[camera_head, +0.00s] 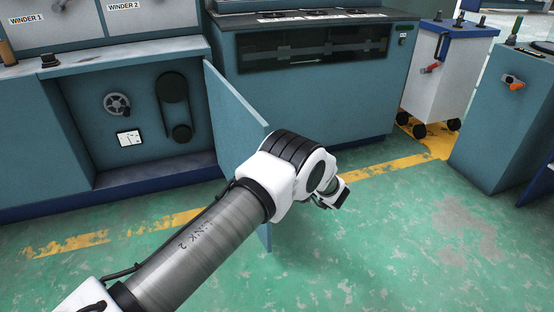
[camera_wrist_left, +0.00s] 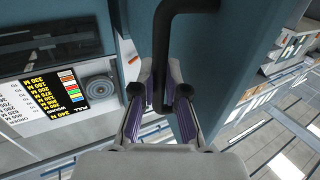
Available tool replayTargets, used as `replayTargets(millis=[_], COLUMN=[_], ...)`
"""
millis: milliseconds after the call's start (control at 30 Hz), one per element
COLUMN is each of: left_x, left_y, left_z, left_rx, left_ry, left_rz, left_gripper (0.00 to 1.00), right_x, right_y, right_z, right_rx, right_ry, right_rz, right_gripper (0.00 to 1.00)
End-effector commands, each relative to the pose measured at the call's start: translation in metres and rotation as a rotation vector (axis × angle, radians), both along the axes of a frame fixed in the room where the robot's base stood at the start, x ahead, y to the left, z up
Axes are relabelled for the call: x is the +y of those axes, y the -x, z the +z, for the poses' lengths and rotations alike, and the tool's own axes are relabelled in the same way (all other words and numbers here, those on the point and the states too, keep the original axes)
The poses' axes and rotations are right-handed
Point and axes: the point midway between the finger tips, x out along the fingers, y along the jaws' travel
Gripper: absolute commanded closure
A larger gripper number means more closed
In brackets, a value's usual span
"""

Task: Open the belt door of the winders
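The belt door (camera_head: 232,112) is a blue-grey panel on the winder cabinet. It stands swung out from the cabinet, and the belt compartment (camera_head: 85,115) is exposed. My left arm crosses in front of the door's lower part. My left gripper (camera_head: 335,195) is to the right of the door's free edge, partly hidden by my wrist. In the left wrist view, the black door handle (camera_wrist_left: 162,70) runs between its two fingers (camera_wrist_left: 161,90), which appear closed on it. The handle is not visible in the head view. My right gripper is not in view.
The compartment holds a handwheel (camera_head: 117,104), a gauge (camera_head: 130,138) and a black belt cover (camera_head: 173,100). A machine cabinet (camera_head: 310,110) stands behind the door. A white wheeled cart (camera_head: 440,85) and a blue cabinet (camera_head: 505,125) stand at right. The green floor (camera_head: 400,240) is clear.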

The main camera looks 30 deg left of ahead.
Motion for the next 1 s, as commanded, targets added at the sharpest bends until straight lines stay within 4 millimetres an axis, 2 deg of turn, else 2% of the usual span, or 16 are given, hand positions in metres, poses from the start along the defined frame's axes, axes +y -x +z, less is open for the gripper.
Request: replayTargets(millis=[33, 100, 467, 567, 900, 1000], left_x=[0.001, 0.001, -0.004, -0.017, -0.097, -0.110], left_y=[0.000, 0.000, 0.001, 0.004, 0.024, 0.027], left_z=[0.001, 0.001, 0.001, 0.001, 0.001, 0.001], left_rx=[-0.001, -0.001, -0.001, -0.001, -0.002, -0.001], left_ry=[0.000, 0.000, 0.000, -0.001, -0.001, -0.001], left_rz=[0.001, 0.001, 0.000, -0.002, -0.002, -0.001], left_gripper=[0.85, 0.62, 0.62, 0.62, 0.62, 0.62], right_x=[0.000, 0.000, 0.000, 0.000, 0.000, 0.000], right_y=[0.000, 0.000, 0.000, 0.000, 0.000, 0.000], right_z=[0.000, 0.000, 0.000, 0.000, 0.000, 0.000], right_rx=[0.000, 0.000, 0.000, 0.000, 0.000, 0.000], right_ry=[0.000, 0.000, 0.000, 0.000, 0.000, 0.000], right_rz=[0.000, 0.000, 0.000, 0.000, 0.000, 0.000], right_gripper=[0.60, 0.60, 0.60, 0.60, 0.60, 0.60])
